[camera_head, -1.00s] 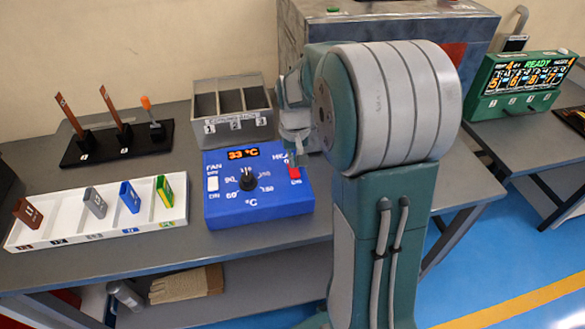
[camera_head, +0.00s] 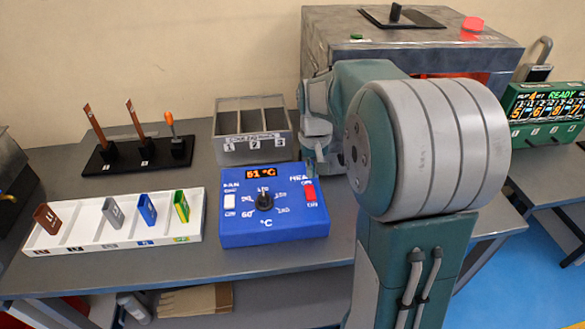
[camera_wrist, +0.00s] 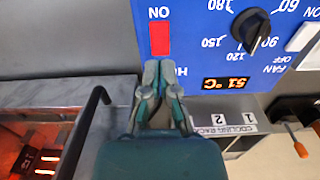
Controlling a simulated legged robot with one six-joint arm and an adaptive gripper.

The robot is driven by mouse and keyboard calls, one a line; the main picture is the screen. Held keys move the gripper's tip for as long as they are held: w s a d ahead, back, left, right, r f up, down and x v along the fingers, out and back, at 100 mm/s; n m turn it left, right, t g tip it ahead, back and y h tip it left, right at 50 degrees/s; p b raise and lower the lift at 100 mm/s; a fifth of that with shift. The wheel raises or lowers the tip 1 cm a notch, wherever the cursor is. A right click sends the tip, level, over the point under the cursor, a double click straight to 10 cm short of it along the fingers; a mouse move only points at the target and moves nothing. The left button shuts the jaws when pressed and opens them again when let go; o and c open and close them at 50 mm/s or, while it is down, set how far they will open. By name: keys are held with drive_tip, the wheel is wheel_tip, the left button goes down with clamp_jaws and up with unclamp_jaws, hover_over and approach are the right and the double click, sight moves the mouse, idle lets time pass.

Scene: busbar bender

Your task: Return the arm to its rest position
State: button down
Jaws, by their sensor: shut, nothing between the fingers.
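My gripper (camera_wrist: 162,85) is shut and empty in the wrist view, its fingertips together near the red HEAT switch (camera_wrist: 159,39) of the blue control box. In the head view my arm stands in front of the bench, and the gripper (camera_head: 318,168) shows partly beside the upper right corner of the blue control box (camera_head: 275,228). The red switch (camera_head: 310,193) is on the box's right side, with ON marked. The display (camera_head: 268,171) reads 51 °C. A black knob (camera_head: 264,202) sits in the middle. I cannot tell whether the fingertips touch the box.
A grey cooling rack (camera_head: 252,150) stands behind the box. A white tray (camera_head: 85,242) with coloured pieces and a black lever stand (camera_head: 130,160) are at the left. A large grey machine (camera_head: 450,55) is behind my arm. A READY panel (camera_head: 545,110) is at the far right.

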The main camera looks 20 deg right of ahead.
drive_tip(key=s+a+r+n+t, duration=0.1)
drive_tip(key=s+a+r, duration=0.3)
drive_tip(key=s, duration=0.5)
drive_tip(key=s+a+r+n+t, duration=0.2)
drive_tip(key=s+a+r+t, duration=0.2)
drive_tip(key=s+a, duration=0.4)
drive_tip(key=shift+s+a+r+t, duration=0.2)
drive_tip(key=shift+s+a+t, duration=0.15)
drive_tip(key=shift+s, duration=0.75)
